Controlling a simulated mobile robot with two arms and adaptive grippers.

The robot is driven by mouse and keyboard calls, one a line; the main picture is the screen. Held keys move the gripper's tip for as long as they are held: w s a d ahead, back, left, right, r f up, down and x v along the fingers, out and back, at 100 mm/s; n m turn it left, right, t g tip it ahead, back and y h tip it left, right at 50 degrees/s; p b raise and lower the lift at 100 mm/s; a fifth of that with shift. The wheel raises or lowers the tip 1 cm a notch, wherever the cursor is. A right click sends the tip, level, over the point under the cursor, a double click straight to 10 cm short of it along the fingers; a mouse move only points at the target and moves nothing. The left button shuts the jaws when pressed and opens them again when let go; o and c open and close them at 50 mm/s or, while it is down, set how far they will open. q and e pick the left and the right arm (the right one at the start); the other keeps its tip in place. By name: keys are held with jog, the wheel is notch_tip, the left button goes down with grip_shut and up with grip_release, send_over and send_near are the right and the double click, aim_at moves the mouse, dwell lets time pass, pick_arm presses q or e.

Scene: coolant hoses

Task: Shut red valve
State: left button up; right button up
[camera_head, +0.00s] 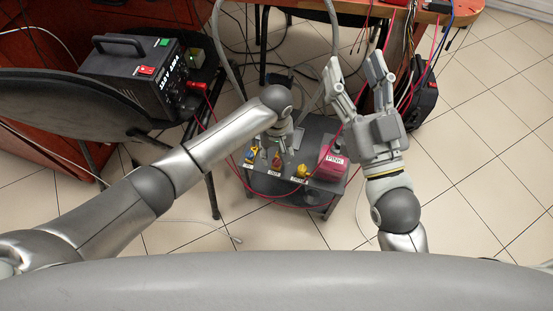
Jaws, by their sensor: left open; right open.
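A dark grey box (316,135) stands low on the floor, with small coloured valve parts along its near edge. A small orange-red part (277,160) sits there with a white label below it. A larger pinkish-red block (332,166) with a white label is at the right end; I cannot tell for sure which is the red valve. My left gripper (284,146) points down just above the orange-red part, open and partly hidden by its own wrist; contact cannot be told. My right gripper (356,72) is open and empty, raised to the box's upper right, fingers pointing away.
A blue-and-yellow part (251,155) and a yellow part (301,171) flank the orange-red one. Thin red cables and grey hoses run around the box. A black power unit (150,75) sits at left, a wooden desk (350,7) behind. Tiled floor is clear at right.

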aim_at(276, 161)
pick_arm(q)
notch_tip(276, 161, down, 3)
jog(key=shift+f+b, duration=0.15)
jog(key=shift+b, duration=0.55)
jog(key=shift+f, duration=0.25)
pick_arm(e)
jog(key=s+r+t+y, duration=0.1)
jog(key=s+r+t, duration=0.3)
jog(key=r+t, duration=0.1)
jog(key=shift+s+r+y, duration=0.35)
jog(key=shift+r+y, duration=0.05)
jog(key=shift+r, duration=0.4)
jog(key=shift+d, duration=0.1)
